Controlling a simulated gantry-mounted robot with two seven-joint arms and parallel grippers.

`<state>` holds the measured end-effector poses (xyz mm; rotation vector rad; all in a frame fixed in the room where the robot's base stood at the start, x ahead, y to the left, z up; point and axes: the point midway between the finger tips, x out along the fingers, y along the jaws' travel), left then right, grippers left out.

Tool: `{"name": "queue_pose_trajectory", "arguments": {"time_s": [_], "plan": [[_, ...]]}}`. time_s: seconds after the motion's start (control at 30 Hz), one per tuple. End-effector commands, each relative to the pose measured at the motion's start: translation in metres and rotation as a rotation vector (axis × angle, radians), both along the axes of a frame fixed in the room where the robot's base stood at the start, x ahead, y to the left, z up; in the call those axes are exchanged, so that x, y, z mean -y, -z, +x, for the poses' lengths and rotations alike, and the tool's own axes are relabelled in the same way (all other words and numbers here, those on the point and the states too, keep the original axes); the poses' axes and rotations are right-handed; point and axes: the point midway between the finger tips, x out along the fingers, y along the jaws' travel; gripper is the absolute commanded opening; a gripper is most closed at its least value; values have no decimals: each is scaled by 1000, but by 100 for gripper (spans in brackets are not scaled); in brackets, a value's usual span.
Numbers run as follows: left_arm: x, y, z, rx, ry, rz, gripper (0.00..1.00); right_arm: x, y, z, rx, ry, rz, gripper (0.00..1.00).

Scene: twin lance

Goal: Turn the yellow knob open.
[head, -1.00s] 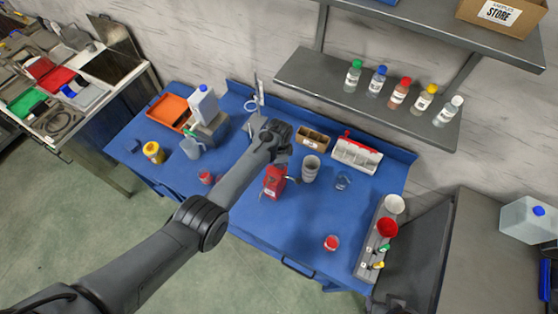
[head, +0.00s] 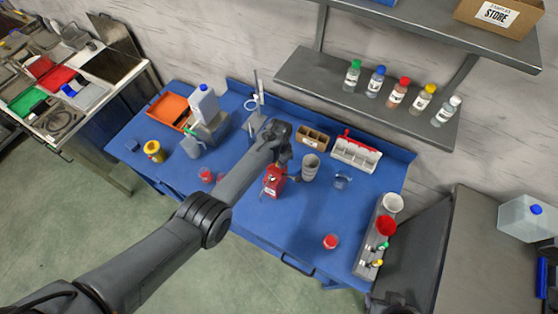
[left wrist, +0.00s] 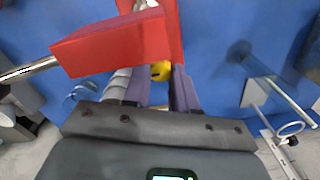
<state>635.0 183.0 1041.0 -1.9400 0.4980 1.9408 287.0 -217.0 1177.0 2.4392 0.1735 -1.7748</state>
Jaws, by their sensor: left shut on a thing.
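The red device (head: 273,183) stands on the blue table, near the middle, just in front of my left gripper (head: 282,160). In the left wrist view its red body (left wrist: 115,45) fills the upper middle, with a metal rod out to the left. The yellow knob (left wrist: 160,70) shows between the fingers of my left gripper (left wrist: 163,80), beside the red body. The gripper is shut on it. The fingers hide part of the knob, and its turn angle cannot be told. In the head view my arm hides the knob. My right gripper is not in view.
A grey cup (head: 310,167) and a small clear beaker (head: 342,181) stand right of the device. A red-topped jar (head: 330,241) is at the front, a small red container (head: 205,175) at left. A metal stand (head: 257,90) rises behind. The front middle of the table (head: 290,225) is clear.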

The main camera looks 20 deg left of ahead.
Motion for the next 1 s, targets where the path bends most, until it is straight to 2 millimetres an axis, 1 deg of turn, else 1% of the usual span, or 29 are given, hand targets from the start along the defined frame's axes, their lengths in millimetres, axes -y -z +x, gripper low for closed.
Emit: {"name": "queue_pose_trajectory", "arguments": {"time_s": [0.33,0.37,0.5,0.83,1.0], "plan": [[0,0,0,1,-2,0,0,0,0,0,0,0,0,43],[0,0,0,1,-2,0,31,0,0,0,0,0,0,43],[0,0,0,1,-1,0,52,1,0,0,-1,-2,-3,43],[0,-1,0,1,-1,0,53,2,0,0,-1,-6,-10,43],[0,-13,0,1,-1,0,53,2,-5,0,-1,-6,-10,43]]}}
